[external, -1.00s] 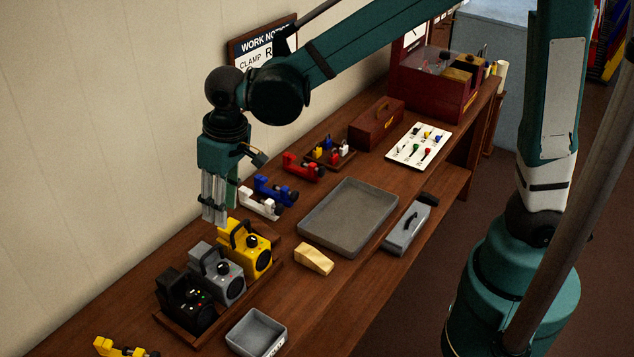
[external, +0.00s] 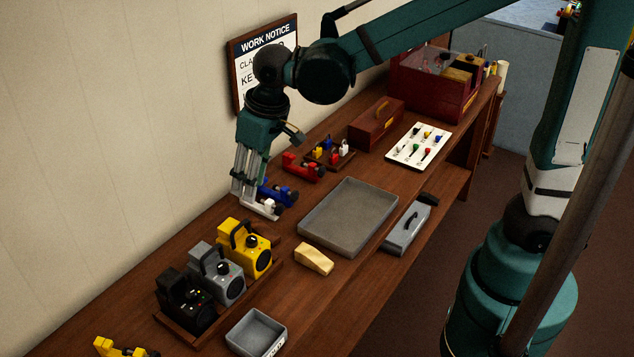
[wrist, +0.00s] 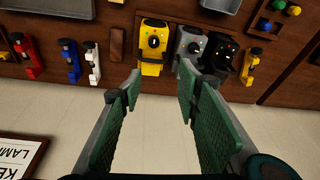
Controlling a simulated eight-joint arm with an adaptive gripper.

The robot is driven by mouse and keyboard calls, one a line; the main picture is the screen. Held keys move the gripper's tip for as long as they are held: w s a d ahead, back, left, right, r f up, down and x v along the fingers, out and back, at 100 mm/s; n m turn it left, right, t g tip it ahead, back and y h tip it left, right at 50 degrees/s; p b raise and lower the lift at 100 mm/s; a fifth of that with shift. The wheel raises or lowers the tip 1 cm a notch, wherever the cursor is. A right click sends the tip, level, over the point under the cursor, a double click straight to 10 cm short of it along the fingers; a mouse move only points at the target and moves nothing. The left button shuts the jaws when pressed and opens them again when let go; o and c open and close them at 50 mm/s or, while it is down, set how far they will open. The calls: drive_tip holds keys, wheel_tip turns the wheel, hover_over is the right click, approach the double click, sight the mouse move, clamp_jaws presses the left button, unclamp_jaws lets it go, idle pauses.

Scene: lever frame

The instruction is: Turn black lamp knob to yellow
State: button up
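The black lamp (external: 185,299) stands at the near left end of a row of three lamps on a wooden tray, with a small dark knob and coloured dots on its face. In the wrist view the black lamp (wrist: 222,54) is at the right of the row, its knob too small to read. The grey lamp (external: 217,273) is in the middle and the yellow lamp (external: 246,247) at the far end. My gripper (external: 249,205) hangs above the bench near the white clamp, apart from the lamps. In the wrist view my gripper (wrist: 158,82) has its green-padded fingers apart and empty.
White (external: 262,208), blue (external: 279,193) and red (external: 303,167) clamps line the wall side. A yellow clamp (external: 122,348) lies at the near left. A wooden wedge (external: 314,259), a large grey tray (external: 348,217) and a small grey bin (external: 257,333) stand toward the front.

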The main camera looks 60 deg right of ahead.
drive_tip(key=shift+s+d+r, duration=0.1)
drive_tip(key=shift+d, duration=0.15)
drive_tip(key=shift+a, duration=0.1)
idle(0.3)
drive_tip(key=n+g+h+p, duration=0.1)
drive_tip(key=g+p, duration=0.2)
drive_tip(key=p, duration=0.3)
hover_over(190, 292)
wheel_tip(190, 292, down, 11)
drive_tip(key=shift+f, duration=0.45)
drive_tip(key=shift+f, duration=0.15)
drive_tip(key=shift+f, duration=3.75)
